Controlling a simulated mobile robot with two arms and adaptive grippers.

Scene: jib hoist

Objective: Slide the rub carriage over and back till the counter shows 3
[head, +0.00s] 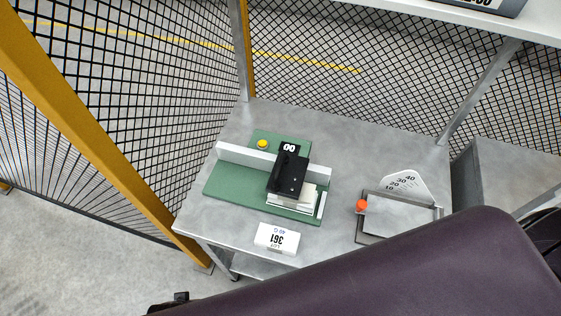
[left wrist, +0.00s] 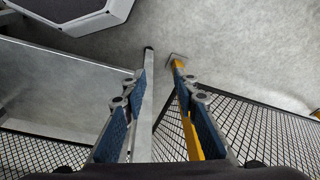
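The rub tester has a green base (head: 232,187) on a grey table, with a long white rail (head: 234,156) across it. The black rub carriage (head: 288,175) sits over the rail, toward its right end. The small black counter (head: 290,147) behind the carriage reads 00, upside down in the picture. A yellow button (head: 262,143) is left of the counter. White blocks or sheets (head: 294,200) lie at the carriage's front right. My left gripper (left wrist: 160,75) shows only in the left wrist view, fingers apart and empty, away from the tester. My right gripper is not in view.
Right of the tester are a grey frame (head: 367,240), an orange knob (head: 361,206) and a white scale plate (head: 405,185). Mesh fencing (head: 160,80) with a yellow post (head: 95,125) borders the table.

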